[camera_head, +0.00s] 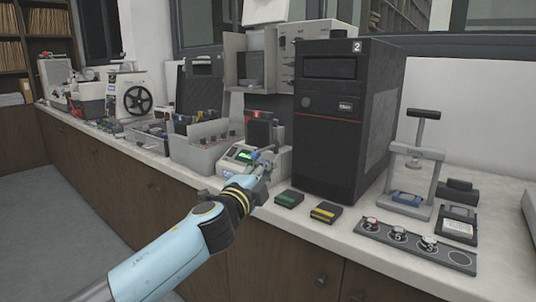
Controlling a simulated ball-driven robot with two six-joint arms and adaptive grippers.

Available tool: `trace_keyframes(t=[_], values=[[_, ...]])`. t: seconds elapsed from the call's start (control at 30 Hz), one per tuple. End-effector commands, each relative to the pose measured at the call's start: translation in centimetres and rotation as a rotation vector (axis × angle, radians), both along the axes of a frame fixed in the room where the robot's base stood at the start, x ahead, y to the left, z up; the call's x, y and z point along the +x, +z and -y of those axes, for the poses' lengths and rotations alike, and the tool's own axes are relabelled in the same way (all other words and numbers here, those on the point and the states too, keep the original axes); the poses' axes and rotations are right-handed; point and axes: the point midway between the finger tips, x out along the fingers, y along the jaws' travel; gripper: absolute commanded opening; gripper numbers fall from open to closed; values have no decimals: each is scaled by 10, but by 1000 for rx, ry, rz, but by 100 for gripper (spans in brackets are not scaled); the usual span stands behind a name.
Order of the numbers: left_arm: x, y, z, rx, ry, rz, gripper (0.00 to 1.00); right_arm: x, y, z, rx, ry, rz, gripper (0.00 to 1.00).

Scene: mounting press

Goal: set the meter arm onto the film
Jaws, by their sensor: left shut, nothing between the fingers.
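The meter (232,159) is a small pale box with a lit green display, standing on the counter left of the black tower. My left gripper (262,163) is at the meter's right side, in front of it. Its fingers are shut with nothing visible between them. A small grey-blue part, perhaps the meter arm, shows right at the fingertips; I cannot tell it clearly from the fingers or whether they touch it. The film cannot be made out; the gripper covers that part of the meter. My right gripper is not in view.
A black tower marked 2 (335,150) stands close on the right. Green (289,199) and yellow (326,212) cartridges lie at the counter's front edge. A small press (415,165) and a strip with round pieces (370,231) are further right. A grey bin (190,155) is left.

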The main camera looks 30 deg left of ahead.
Motion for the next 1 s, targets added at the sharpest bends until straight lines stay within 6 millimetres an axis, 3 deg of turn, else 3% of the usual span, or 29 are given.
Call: trace_keyframes(t=[0.17, 0.4, 0.57, 0.9, 1.0], values=[[0, -1, 0, -1, 1, -2, 0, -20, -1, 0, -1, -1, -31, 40], [6, -1, -1, -2, 1, -2, 0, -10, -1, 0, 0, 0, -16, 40], [30, 1, -6, -3, 2, -1, 0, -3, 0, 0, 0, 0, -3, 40], [101, 3, -18, -3, 1, -2, 0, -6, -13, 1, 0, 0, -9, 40], [90, -1, -34, 2, 2, -6, 0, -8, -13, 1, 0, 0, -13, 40]])
